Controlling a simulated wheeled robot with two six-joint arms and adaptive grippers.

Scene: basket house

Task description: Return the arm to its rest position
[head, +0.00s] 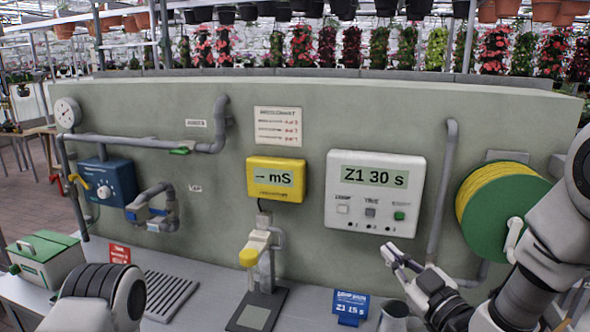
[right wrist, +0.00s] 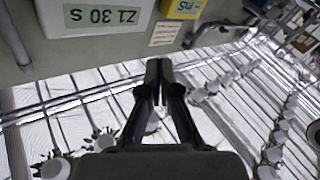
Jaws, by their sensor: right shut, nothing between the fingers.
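My right arm comes in from the right in the head view. Its gripper (head: 398,256) is shut and empty, in front of the wall below the white control box (head: 374,195), whose display reads "Z1 30 s". In the right wrist view the two fingers (right wrist: 159,64) lie together with nothing between them. The same white box (right wrist: 95,15) shows upside down at the top left there. Part of my left arm shows at the bottom left of the head view, but its gripper is out of view.
A green and yellow hose reel (head: 495,205) sits close beside my right arm. A blue "Z1 15 s" sign (head: 350,305) and a grey metal vessel (head: 394,314) stand on the bench below the gripper. A yellow meter (head: 276,179) hangs on the wall to the left.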

